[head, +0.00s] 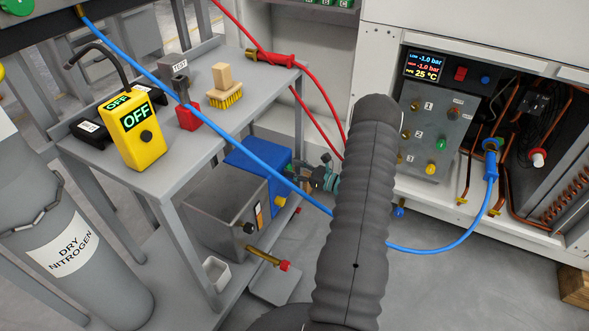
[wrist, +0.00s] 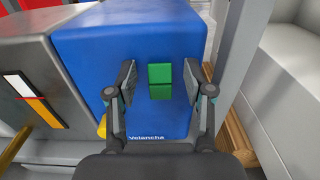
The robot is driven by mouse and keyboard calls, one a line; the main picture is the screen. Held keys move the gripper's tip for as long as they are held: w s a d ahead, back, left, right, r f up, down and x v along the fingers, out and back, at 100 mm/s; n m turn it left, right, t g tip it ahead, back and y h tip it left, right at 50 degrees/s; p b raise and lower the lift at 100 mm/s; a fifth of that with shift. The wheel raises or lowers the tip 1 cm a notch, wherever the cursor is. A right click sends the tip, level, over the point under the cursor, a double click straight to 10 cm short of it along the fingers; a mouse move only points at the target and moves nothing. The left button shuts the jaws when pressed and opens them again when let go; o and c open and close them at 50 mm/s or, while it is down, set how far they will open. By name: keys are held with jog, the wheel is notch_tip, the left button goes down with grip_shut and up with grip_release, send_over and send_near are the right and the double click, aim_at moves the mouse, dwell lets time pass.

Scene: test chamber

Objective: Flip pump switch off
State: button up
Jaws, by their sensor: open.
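The pump is a blue and grey unit on the lower shelf. Its blue part (head: 262,165) shows in the head view, left of my gripper (head: 322,178). In the wrist view the blue housing (wrist: 100,38) fills the middle, with part of a label near its lower edge. A green two-part switch (wrist: 159,74) is on the blue face. My gripper (wrist: 160,84) is open, with one finger on each side of the switch in the picture and nothing held. I cannot tell whether the fingers touch the housing. In the head view the switch cannot be made out.
A grey bench (head: 185,150) stands above the pump, and its leg (head: 299,120) rises close to my gripper. A blue hose (head: 225,134) crosses in front of the bench. A red hose (head: 318,75) hangs behind. A panel with valves (head: 428,130) is at right.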

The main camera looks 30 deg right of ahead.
grip_shut()
jog(key=shift+f+t+b, duration=0.3)
jog(key=shift+f+b, duration=0.15)
jog(key=shift+b, duration=0.5)
jog(key=t+y+b, duration=0.1)
jog(key=b, duration=0.1)
jog(key=t+b, duration=0.1)
jog(key=b, duration=0.1)
jog(key=shift+s+d+f+t+y+b, duration=0.1)
jog(key=shift+s+f+t+y+b, duration=0.05)
jog(key=shift+f+t+y+b, duration=0.2)
jog(key=shift+r+t+y, duration=0.15)
jog(key=shift+t+y, duration=0.2)
jog(key=shift+t, duration=0.2)
grip_release()
